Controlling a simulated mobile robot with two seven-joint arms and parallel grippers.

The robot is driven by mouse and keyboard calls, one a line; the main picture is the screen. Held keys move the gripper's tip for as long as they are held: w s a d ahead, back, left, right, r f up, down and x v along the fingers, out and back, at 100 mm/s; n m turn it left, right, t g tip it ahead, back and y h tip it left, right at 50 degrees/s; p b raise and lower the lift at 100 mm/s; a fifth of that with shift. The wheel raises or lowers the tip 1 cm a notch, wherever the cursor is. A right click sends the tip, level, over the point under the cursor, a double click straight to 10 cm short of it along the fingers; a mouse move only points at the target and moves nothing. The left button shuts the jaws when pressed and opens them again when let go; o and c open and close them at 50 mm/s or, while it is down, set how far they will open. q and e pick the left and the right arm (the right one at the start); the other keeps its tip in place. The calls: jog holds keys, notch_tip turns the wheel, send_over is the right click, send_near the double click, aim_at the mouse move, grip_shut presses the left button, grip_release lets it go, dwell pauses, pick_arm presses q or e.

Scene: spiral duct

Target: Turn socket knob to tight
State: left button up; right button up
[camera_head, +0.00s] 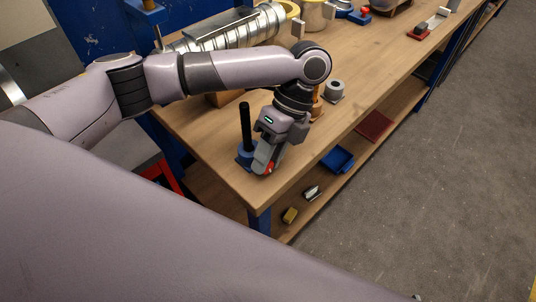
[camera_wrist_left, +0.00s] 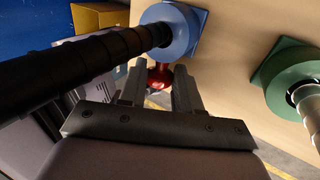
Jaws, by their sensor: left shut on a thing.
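A blue socket (camera_head: 243,158) stands near the table's front corner, with a black pole (camera_head: 245,128) upright in it. In the left wrist view the blue socket (camera_wrist_left: 184,45) is at the top and the black pole (camera_wrist_left: 70,70) runs off to the left. The red knob (camera_wrist_left: 160,76) sits on the socket's side; a bit of it shows in the head view (camera_head: 270,170). My left gripper (camera_head: 265,167) is shut on the red knob, its fingers on either side in the left wrist view (camera_wrist_left: 158,88). The knob's turn angle cannot be told. My right gripper is out of view.
A green socket (camera_wrist_left: 292,75) with a silver spiral piece stands to the right in the wrist view. A silver spiral duct (camera_head: 225,32) lies further back on the table (camera_head: 380,70). A lower shelf holds a blue tray (camera_head: 338,158) and small parts.

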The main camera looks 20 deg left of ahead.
pick_arm(q)
jog(key=o, duration=1.1)
jog(key=shift+c, duration=0.2)
